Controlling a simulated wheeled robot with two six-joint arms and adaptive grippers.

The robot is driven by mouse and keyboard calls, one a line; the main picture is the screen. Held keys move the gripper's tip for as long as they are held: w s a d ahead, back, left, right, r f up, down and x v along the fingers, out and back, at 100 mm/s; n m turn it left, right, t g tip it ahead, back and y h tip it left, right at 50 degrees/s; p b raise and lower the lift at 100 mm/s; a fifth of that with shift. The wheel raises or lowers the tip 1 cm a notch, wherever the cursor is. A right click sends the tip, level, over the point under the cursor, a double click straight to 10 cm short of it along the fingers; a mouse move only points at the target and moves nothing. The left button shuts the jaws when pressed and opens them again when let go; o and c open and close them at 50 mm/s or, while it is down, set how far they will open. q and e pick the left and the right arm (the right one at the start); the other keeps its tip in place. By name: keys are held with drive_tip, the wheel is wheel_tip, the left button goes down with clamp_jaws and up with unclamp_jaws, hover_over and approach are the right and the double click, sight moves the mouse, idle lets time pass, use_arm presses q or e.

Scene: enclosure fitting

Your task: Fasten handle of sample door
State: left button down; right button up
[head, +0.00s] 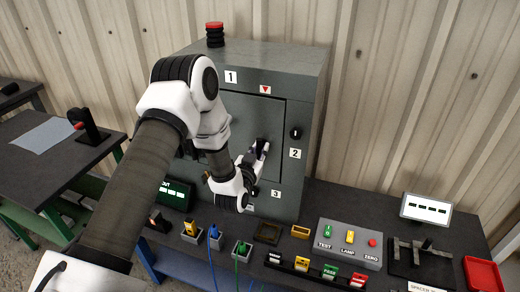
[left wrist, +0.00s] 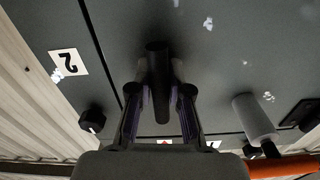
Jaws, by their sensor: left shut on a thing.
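The grey cabinet (head: 305,90) stands at the back of the bench, with its door (head: 268,115) lying flat in the frame. My left gripper (head: 257,153) is at the right part of the door, shut on the black handle (head: 263,143). In the left wrist view the black handle (left wrist: 158,70) is a bar between the two fingers of the left gripper (left wrist: 160,98). A black knob (head: 296,132) sits on the frame right of the door, above label 2 (head: 295,154); the knob also shows in the left wrist view (left wrist: 92,118). My left arm hides much of the door's left side. My right gripper is out of view.
Several small coloured parts and holders stand on the bench front. A grey button box (head: 348,245), a small display (head: 426,209) and a red tray (head: 483,274) are at right. A red-topped beacon (head: 215,34) is on the cabinet. A side table (head: 55,165) stands left.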

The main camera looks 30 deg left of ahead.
use_arm(q)
drive_tip(key=shift+m, duration=0.5)
drive_tip(key=c, duration=1.1)
unclamp_jaws()
drive_tip(key=shift+o, duration=0.2)
drive_tip(key=v, duration=1.2)
drive_tip(key=shift+r, duration=0.1)
